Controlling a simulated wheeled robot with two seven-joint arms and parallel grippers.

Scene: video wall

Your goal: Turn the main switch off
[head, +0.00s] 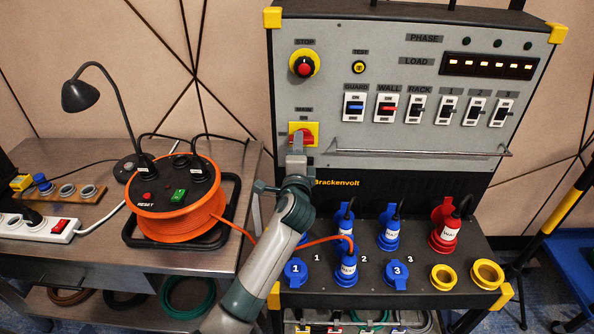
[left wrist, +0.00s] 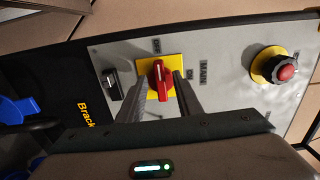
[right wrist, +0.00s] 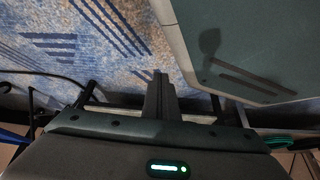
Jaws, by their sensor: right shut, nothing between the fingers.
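The main switch (head: 304,134) is a red rotary handle on a yellow plate, on the grey panel below the MAIN label. In the left wrist view the red handle (left wrist: 160,80) lies about in line with the OFF label, with ON off to its side. My left gripper (head: 297,142) is at the switch and partly covers it. In the left wrist view its fingers (left wrist: 158,78) stand open on both sides of the handle, with gaps visible; contact cannot be told. My right gripper (right wrist: 160,80) is shut and empty, low above the blue carpet, outside the head view.
A red stop button (head: 304,67) sits above the switch, and a row of breakers (head: 430,108) to its right. A metal rail (head: 420,153) crosses the panel's lower part. An orange cable reel (head: 175,200) and a lamp (head: 85,95) stand on the left bench.

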